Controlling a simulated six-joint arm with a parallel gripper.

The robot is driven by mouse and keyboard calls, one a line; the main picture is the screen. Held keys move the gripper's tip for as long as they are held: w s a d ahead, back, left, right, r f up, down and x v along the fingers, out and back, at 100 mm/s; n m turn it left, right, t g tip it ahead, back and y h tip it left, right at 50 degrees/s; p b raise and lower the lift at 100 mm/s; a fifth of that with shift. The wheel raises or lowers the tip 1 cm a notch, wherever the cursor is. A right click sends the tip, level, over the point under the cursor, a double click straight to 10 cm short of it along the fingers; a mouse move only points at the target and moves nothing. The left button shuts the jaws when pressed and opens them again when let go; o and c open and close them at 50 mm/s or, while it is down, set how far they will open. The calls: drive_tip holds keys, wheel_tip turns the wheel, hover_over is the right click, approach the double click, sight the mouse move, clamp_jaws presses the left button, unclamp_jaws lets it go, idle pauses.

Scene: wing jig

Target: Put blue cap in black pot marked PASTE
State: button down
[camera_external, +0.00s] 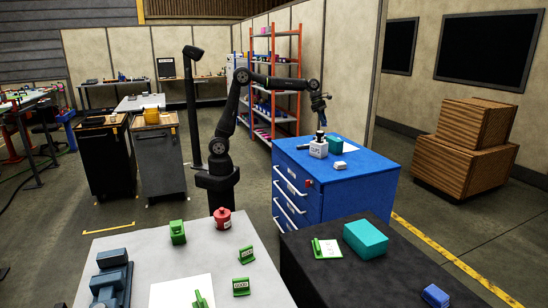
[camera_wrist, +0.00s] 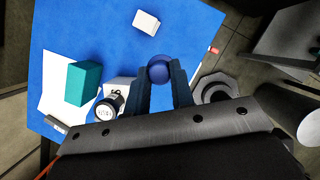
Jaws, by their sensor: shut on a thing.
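The blue cap (camera_wrist: 159,69) is round and dark blue. In the wrist view it sits between the fingertips of my gripper (camera_wrist: 160,78), which is shut on it. A black round pot (camera_wrist: 109,103) with a pale marked face stands left of the fingers; I cannot read its marking. In the external view my gripper (camera_external: 319,108) points down above the blue cabinet (camera_external: 345,184), over a white lettered block (camera_external: 318,150) with a dark thing (camera_external: 320,135) at its top. The cap is too small to make out there.
A teal box (camera_wrist: 83,83) stands on white paper (camera_wrist: 57,100) left of the pot. A small white block (camera_wrist: 146,22) lies on the open blue top, farther up the wrist view. The right side of the cabinet top is mostly clear.

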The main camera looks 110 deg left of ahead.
drive_tip(key=s+a+r+n, duration=0.1)
drive_tip(key=s+a+r, duration=0.1)
drive_tip(key=s+a, duration=0.35)
hover_over(322, 132)
drive_tip(key=s, duration=0.2)
drive_tip(key=shift+y, duration=0.3)
wheel_tip(322, 132, down, 7)
drive_tip(key=shift+d+f, duration=0.1)
drive_tip(key=shift+f, duration=2)
drive_tip(key=shift+f, duration=0.2)
drive_tip(key=c, duration=1.3)
unclamp_jaws()
drive_tip(key=shift+o, duration=0.2)
drive_tip(key=shift+r, duration=0.1)
